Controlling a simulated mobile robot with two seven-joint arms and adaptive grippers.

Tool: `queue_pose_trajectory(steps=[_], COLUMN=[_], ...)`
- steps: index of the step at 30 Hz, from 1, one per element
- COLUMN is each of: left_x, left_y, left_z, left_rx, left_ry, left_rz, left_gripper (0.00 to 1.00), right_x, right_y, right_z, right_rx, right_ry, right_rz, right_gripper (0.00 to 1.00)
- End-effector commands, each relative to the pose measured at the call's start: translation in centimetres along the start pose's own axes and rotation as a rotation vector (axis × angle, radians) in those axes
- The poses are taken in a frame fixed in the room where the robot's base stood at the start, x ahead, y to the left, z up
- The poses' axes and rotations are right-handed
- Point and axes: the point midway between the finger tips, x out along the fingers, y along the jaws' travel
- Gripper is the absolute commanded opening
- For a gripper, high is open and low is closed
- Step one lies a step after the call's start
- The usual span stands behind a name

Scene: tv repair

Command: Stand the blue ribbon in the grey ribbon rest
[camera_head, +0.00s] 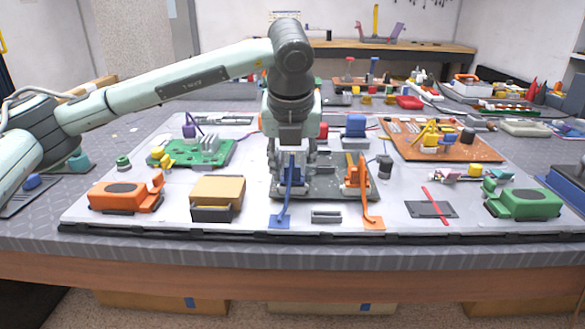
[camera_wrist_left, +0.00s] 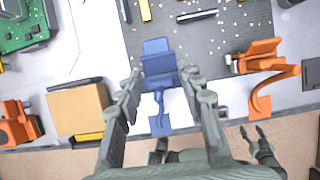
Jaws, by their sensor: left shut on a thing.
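My left gripper (camera_head: 290,178) points down and is shut on the blue ribbon (camera_head: 284,200). In the left wrist view its fingertips (camera_wrist_left: 160,85) are on either side of the ribbon's blue block (camera_wrist_left: 157,52). The ribbon's tail curves toward the front edge and ends in a flat blue tab (camera_wrist_left: 160,125). The gripper hides part of the block in the head view. A small grey slotted piece (camera_head: 326,216) on the mat just right of the blue tab may be the ribbon rest; nothing stands in it.
An orange ribbon (camera_head: 358,172) stands close to the right of the blue one. A tan box (camera_head: 218,193) and an orange case (camera_head: 120,195) lie to the left. A dark plate with a red strip (camera_head: 431,209) and a green case (camera_head: 522,203) lie to the right.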

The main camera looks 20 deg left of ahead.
Motion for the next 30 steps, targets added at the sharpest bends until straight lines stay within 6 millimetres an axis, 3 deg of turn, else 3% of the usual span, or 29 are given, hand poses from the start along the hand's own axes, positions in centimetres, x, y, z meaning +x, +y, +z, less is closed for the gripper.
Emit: queue_pose_trajectory(steps=[30], left_x=[-3.7], left_y=[0.0], left_z=[1.5], left_rx=[0.000], left_ry=[0.000], left_rz=[0.000], left_gripper=[0.11], right_x=[-1.2], right_y=[0.0], right_z=[-0.1], right_rx=[0.000], right_ry=[-0.003], right_rz=[-0.003], right_gripper=[0.54])
